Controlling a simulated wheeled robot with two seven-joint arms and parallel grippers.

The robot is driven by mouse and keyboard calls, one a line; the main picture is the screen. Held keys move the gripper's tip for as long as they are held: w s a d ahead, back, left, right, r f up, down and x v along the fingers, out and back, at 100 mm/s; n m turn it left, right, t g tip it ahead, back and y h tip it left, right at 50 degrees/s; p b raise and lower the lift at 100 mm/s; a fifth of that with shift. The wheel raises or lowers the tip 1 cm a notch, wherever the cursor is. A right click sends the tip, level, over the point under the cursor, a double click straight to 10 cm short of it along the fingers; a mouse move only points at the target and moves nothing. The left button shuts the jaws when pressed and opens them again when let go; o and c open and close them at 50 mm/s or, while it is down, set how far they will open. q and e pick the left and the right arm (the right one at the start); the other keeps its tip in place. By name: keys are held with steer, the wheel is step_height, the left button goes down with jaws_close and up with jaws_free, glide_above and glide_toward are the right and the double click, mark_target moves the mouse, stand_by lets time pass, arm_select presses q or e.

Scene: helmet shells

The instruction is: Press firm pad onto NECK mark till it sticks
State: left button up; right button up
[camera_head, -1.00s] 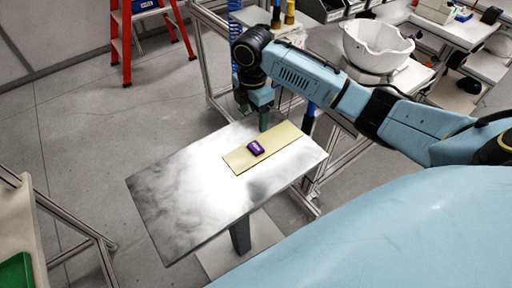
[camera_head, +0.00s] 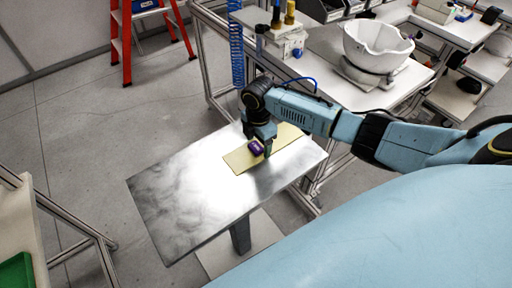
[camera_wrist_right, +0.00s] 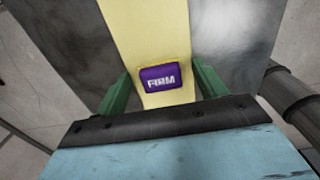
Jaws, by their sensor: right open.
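The firm pad (camera_head: 256,148) is a small purple block lying on a pale yellow strip (camera_head: 236,161) on the metal table. In the right wrist view the pad (camera_wrist_right: 160,78) shows white "FIRM" lettering, upside down or mirrored. My right gripper (camera_head: 266,151) is low over the strip at the pad. In the right wrist view its green fingers (camera_wrist_right: 158,90) stand apart on either side of the pad and strip, not closed on it. A white helmet shell (camera_head: 376,46) sits on a stand on the bench at the back right. No NECK mark can be made out. My left gripper is out of view.
The metal table (camera_head: 180,195) is bare on its left side. A workbench (camera_head: 328,44) with a metal frame stands behind it. A red ladder (camera_head: 124,42) stands at the back left. A green tray (camera_head: 16,272) is at lower left.

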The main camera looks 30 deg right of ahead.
steer(key=c, duration=1.1)
steer(key=shift+o, duration=0.2)
steer(key=shift+r, duration=0.1)
